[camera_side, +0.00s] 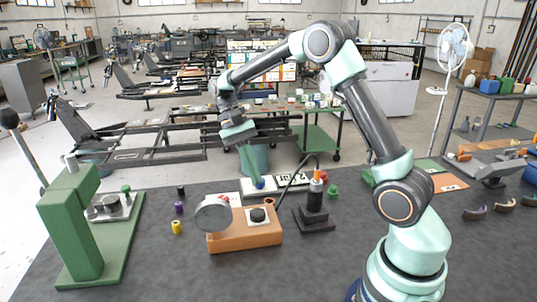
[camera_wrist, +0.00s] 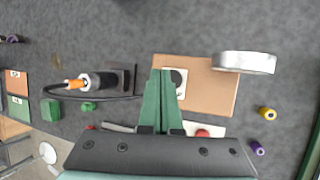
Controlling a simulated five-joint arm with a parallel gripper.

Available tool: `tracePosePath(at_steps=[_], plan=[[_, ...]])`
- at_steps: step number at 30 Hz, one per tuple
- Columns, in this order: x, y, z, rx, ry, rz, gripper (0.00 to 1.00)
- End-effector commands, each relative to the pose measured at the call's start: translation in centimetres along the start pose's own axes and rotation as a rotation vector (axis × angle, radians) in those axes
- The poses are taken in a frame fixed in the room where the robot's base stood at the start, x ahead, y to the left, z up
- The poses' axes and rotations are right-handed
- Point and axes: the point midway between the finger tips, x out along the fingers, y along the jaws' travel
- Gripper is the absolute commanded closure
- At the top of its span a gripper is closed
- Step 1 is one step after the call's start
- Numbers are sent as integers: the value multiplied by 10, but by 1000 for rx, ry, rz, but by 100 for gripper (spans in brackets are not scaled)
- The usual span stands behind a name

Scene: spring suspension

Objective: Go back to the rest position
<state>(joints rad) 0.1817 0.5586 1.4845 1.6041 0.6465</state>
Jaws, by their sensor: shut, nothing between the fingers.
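My gripper (camera_side: 256,182) hangs above the bench with its green fingers pointing down, behind the orange block in the side view. In the wrist view the two fingers of my gripper (camera_wrist: 161,74) lie together at the tips, shut with nothing between them. The orange block (camera_wrist: 214,104) carries a silver ring-like part (camera_wrist: 244,62) and a black round knob on a white plate (camera_wrist: 181,80). The fingertips overlap the block's edge in the wrist view; I cannot tell the height between them.
A black stand (camera_side: 314,219) with an orange-tipped tool is right of the block. A green press (camera_side: 72,228) stands at left. Small spools, one yellow (camera_side: 176,227) and one purple (camera_side: 179,208), lie between. The front of the dark bench (camera_side: 190,280) is clear.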

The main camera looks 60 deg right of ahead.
Motion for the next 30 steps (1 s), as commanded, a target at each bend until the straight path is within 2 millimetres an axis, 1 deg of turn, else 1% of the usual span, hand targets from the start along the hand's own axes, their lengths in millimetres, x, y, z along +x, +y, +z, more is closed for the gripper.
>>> tracePosePath(at_steps=[1,3,6,12,17,21,25,30], plan=[[-9,2,10,-40,48,-29,100],[-17,4,21,-100,112,-65,100],[-27,8,37,-185,204,-112,100],[-38,16,67,-353,397,-194,100],[-41,23,89,-486,558,-246,100],[-39,28,106,-598,704,-282,100],[-34,30,118,-685,827,-306,100],[-30,32,126,-758,935,-320,100]])
